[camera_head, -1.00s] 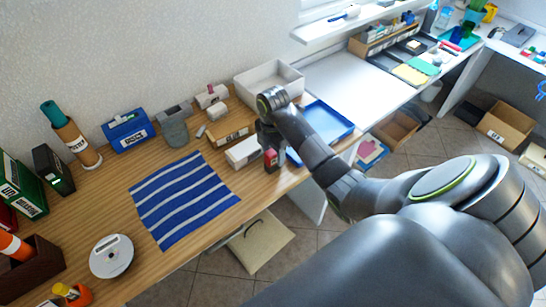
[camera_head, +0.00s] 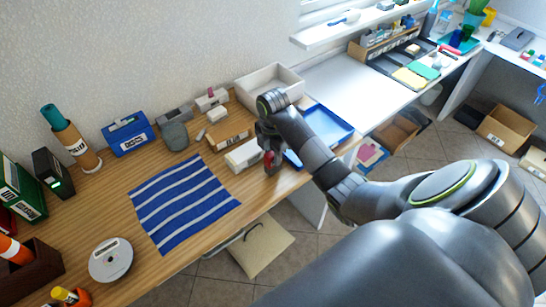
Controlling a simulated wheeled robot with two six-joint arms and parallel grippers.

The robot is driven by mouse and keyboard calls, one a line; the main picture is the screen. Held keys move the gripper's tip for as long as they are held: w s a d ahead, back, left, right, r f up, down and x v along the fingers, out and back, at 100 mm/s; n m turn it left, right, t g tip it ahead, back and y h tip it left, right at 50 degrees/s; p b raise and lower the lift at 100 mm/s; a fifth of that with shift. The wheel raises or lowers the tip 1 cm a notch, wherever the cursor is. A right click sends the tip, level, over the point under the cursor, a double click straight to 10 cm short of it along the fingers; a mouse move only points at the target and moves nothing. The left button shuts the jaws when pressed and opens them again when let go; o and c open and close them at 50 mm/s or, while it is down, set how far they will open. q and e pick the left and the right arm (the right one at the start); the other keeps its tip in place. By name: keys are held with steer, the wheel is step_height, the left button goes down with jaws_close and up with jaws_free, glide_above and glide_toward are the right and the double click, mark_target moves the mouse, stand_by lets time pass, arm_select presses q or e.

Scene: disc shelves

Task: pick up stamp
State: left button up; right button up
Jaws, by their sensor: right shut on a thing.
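The stamp appears to be the small red and dark object (camera_head: 269,163) near the front edge of the wooden desk, beside a white box. My right gripper (camera_head: 268,146) comes down over it from above and is shut on it. The fingers and the dark wrist hide most of the stamp's upper part. I cannot tell whether its base touches the desk. My left gripper is not in view.
The white box (camera_head: 243,157) stands just left of my right gripper. A blue tray (camera_head: 345,133) lies to the right, and a white bin (camera_head: 262,76) stands behind. A striped blue cloth (camera_head: 182,200) lies flat to the left.

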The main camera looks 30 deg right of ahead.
step_height(320, 180, up, 4)
steer(key=shift+w+f+b, duration=0.1)
steer(key=shift+f+b, duration=0.15)
steer(key=shift+b, duration=0.1)
step_height(320, 180, up, 4)
steer(key=p, duration=0.3)
steer(key=shift+r+p, duration=0.85)
steer(key=shift+p, duration=0.25)
